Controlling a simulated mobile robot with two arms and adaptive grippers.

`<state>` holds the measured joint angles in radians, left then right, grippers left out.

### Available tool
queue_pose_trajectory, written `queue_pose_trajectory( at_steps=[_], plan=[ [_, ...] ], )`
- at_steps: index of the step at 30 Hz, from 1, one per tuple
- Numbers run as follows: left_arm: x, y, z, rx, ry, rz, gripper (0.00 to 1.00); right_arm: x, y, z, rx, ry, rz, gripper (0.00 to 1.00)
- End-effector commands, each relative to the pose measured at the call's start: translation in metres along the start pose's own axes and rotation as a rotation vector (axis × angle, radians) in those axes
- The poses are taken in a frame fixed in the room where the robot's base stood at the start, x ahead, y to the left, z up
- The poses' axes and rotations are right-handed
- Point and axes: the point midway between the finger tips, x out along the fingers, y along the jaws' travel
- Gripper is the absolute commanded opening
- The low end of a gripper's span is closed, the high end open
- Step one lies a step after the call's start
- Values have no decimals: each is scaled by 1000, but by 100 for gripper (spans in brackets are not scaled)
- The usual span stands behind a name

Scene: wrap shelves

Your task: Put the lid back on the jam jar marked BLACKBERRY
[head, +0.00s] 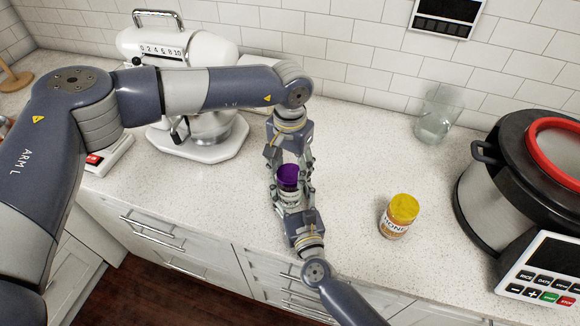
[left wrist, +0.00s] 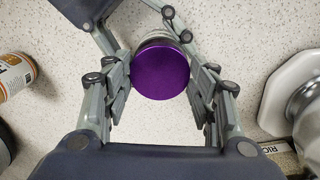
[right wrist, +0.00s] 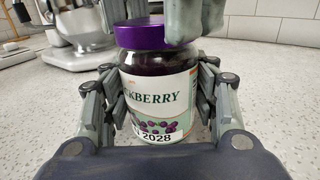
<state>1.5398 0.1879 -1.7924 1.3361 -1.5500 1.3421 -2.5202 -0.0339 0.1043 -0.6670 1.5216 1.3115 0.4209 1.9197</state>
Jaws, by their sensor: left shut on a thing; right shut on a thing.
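The jam jar (right wrist: 155,90) marked BLACKBERRY stands upright, its label facing the right wrist camera. My right gripper (head: 292,199) is shut around the jar's body. The purple lid (right wrist: 155,32) is at the jar's mouth, and no clear gap shows between them; whether it is screwed tight I cannot tell. My left gripper (head: 288,168) comes from above and is shut on the lid, with a finger on each side. In the left wrist view the lid (left wrist: 161,68) sits between the fingers and hides most of the jar.
A honey jar (head: 398,217) with a yellow lid stands to the right. A rice cooker (head: 515,200) is at the far right, a glass (head: 437,118) near the wall. A white mixer (head: 185,50) stands behind my left arm. The counter (head: 345,165) between is clear.

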Motion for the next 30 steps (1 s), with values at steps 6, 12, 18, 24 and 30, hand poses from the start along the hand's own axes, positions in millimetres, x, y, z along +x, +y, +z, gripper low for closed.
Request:
queue_pose_trajectory(
  at_steps=[6, 12, 18, 24, 30],
  plan=[
    [0, 0, 0, 220, 1, 0, 44, 0, 0, 0, 0, 0, -1, 0],
    [0, -1, 0, 256, 1, -1, 44, 0, 0, 0, 0, 0, -1, 0],
    [0, -1, 0, 254, 1, -1, 60, 0, -1, 0, 0, 0, -1, 0],
    [0, 0, 0, 253, 1, -1, 73, 0, -1, 0, 0, 0, -1, 0],
    [0, 0, 0, 253, 1, 0, 73, 0, 0, 0, 0, 0, -1, 0]
  ],
)
